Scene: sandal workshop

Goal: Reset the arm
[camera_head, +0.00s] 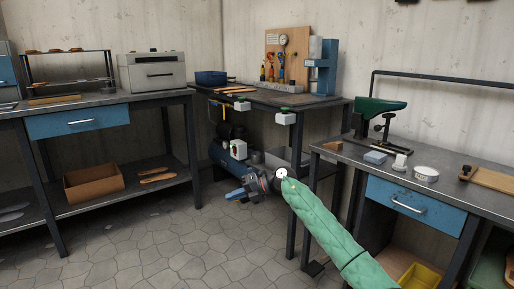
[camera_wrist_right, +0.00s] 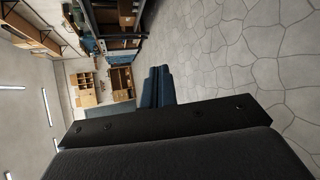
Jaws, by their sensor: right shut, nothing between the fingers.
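My right arm, in a green sleeve, comes in from the lower right of the head view and stretches out over the floor. My right gripper (camera_head: 236,194) has blue fingers that point left, in front of the middle bench. In the right wrist view its blue fingers (camera_wrist_right: 158,86) lie close together, with nothing between them. It touches no bench or object that I can see. My left gripper shows in neither view.
The left bench (camera_head: 110,98) carries a grey oven (camera_head: 152,72); a cardboard box (camera_head: 93,183) sits on its lower shelf. The middle bench (camera_head: 270,97) stands behind my gripper. The right bench (camera_head: 345,153) is beside my arm. Stone floor (camera_head: 150,240) lies clear at left.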

